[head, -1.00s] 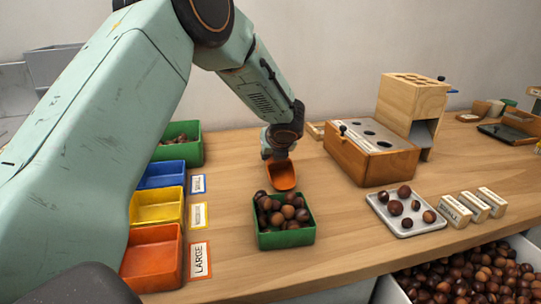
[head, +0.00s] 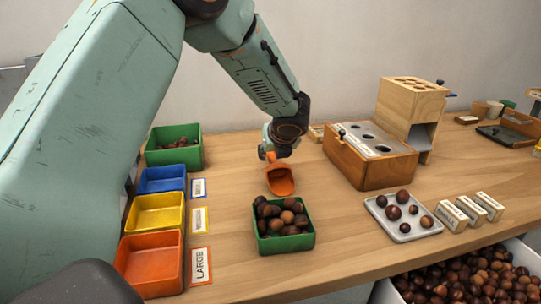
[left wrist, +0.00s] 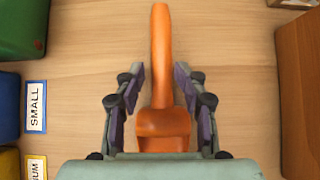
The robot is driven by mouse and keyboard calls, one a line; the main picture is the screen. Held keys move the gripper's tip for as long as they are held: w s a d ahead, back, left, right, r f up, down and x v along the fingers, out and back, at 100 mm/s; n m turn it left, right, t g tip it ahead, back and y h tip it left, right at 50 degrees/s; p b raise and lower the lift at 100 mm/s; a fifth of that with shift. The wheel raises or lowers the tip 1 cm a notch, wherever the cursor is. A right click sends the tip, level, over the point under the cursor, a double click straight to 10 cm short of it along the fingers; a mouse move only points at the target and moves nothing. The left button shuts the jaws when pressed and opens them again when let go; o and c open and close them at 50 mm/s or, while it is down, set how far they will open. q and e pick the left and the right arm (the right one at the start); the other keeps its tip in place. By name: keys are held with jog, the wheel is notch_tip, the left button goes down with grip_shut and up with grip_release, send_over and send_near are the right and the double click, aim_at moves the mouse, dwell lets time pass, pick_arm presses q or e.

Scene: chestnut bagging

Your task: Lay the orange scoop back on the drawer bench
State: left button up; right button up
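The orange scoop (head: 281,181) lies on the wooden bench (head: 235,210) behind the small green box of chestnuts, its bowl toward the front. My left gripper (head: 279,150) is just above and behind it. In the left wrist view the scoop (left wrist: 163,125) lies between the fingers of my left gripper (left wrist: 160,90), its handle pointing up the picture. Bare wood shows between each finger pad and the handle, so the gripper is open around the scoop. Whether the lower parts touch the scoop is hidden. My right gripper is not in view.
The green box of chestnuts (head: 284,243) stands close in front of the scoop. Blue (head: 161,188), yellow (head: 155,229) and orange (head: 149,277) bins stand left. A wooden sizing box (head: 365,168) and a tray (head: 379,214) stand right. Bare bench lies between.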

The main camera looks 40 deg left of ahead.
pick_arm(q)
jog(key=p+v, duration=0.2)
jog(key=v, duration=0.5)
jog(key=shift+d+r, duration=0.15)
jog(key=shift+r, duration=0.2)
jog(key=shift+s+f, duration=0.1)
